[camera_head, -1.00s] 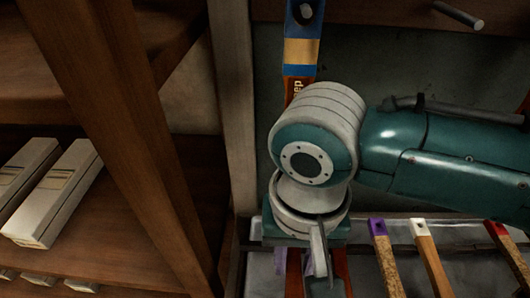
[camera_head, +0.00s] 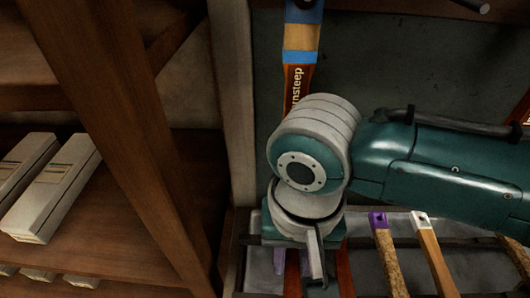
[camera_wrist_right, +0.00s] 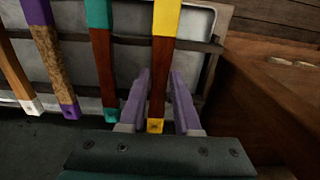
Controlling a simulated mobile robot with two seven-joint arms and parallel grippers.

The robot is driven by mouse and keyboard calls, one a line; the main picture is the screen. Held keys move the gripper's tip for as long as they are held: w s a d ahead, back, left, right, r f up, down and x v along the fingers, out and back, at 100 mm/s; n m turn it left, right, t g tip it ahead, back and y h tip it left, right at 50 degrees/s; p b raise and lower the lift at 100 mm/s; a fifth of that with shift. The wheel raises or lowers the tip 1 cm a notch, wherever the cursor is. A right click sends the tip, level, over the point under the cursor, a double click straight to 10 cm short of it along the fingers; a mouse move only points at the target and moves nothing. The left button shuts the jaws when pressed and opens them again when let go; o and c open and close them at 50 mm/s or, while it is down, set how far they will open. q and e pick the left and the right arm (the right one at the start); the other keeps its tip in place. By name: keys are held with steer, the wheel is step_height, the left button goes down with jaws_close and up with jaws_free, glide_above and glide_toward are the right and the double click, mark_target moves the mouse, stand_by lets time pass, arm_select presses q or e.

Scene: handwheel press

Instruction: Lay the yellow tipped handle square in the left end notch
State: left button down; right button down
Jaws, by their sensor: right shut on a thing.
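The yellow tipped handle (camera_wrist_right: 155,85) is brown with a yellow tip and a yellow far part. In the right wrist view it runs lengthwise between the purple fingers of my right gripper (camera_wrist_right: 159,80), which is shut on it. It lies over the tray, near the dark notched rail (camera_wrist_right: 209,47), at the right end of the handle row in that view. My right gripper (camera_head: 292,266) also shows in the head view, under the wrist, which covers much of the handle. I cannot tell whether the handle rests in the end notch. My left gripper is out of view.
Green tipped (camera_wrist_right: 104,75), purple tipped (camera_head: 387,246) and white tipped (camera_head: 432,248) handles lie beside it in the tray (camera_head: 470,265). A blue-ended tool (camera_head: 300,50) hangs on the back wall. A wooden post (camera_head: 235,100) and shelf (camera_head: 90,225) stand at left.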

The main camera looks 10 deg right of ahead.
steer(key=shift+f, duration=0.15)
steer(key=shift+f+b, duration=0.3)
steer(key=shift+f, duration=0.2)
steer(key=shift+c, duration=0.7)
jaws_free()
steer(key=shift+r+p, duration=0.6)
steer(key=shift+p, duration=0.1)
step_height(320, 180, up, 6)
steer(key=p, duration=0.7)
steer(key=shift+f, duration=0.1)
